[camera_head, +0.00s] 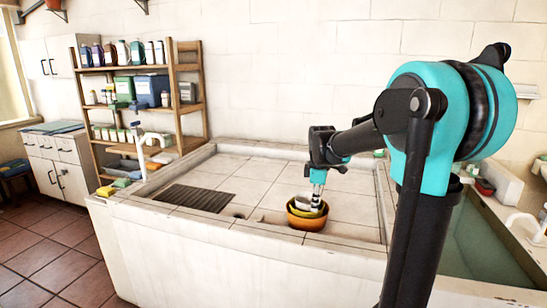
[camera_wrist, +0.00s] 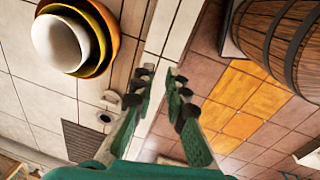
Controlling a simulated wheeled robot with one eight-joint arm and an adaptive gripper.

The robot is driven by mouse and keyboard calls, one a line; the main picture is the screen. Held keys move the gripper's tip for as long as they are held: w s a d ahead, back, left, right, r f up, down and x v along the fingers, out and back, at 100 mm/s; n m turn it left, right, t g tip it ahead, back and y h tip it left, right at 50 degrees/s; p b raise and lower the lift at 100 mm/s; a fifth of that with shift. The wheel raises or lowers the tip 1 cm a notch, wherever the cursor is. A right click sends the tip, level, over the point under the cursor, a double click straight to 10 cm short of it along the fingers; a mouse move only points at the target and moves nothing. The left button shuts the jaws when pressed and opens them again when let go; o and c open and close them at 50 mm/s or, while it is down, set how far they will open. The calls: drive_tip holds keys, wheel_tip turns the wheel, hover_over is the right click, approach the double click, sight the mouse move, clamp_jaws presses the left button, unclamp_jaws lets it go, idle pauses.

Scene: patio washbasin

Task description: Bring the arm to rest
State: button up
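My gripper (camera_head: 316,203) points down over the washbasin and overlaps the bowls in the head view. In the wrist view my gripper (camera_wrist: 160,78) shows two green fingers with a gap between their tips and nothing held. A stack of bowls sits on the tiled basin floor: an orange bowl (camera_head: 306,223) outside, with yellow and white ones inside. In the wrist view the orange bowl (camera_wrist: 112,22), yellow bowl (camera_wrist: 97,22) and white bowl (camera_wrist: 58,42) lie to the upper left, apart from the fingers.
A dark slatted grate (camera_head: 195,198) lies in the basin's left part. The basin's front wall (camera_head: 220,250) is a raised edge. A wooden shelf (camera_head: 135,68) with several bottles stands at the left. A barrel (camera_wrist: 290,40) shows at the wrist view's upper right.

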drive_tip(key=s+d+f+m+t, duration=0.1)
drive_tip(key=s+f+m, duration=0.4)
drive_tip(key=s, duration=0.3)
drive_tip(key=s+d+f+m+t, duration=0.1)
drive_tip(key=s+d+f+m, duration=0.1)
drive_tip(key=s+f+m, duration=0.3)
drive_tip(key=s+d+f+m, duration=0.1)
drive_tip(key=s+f+m, duration=0.4)
drive_tip(key=s, duration=0.5)
drive_tip(key=shift+s+d+m+t, duration=0.3)
drive_tip(key=shift+t, duration=0.1)
drive_tip(key=shift+a, duration=0.1)
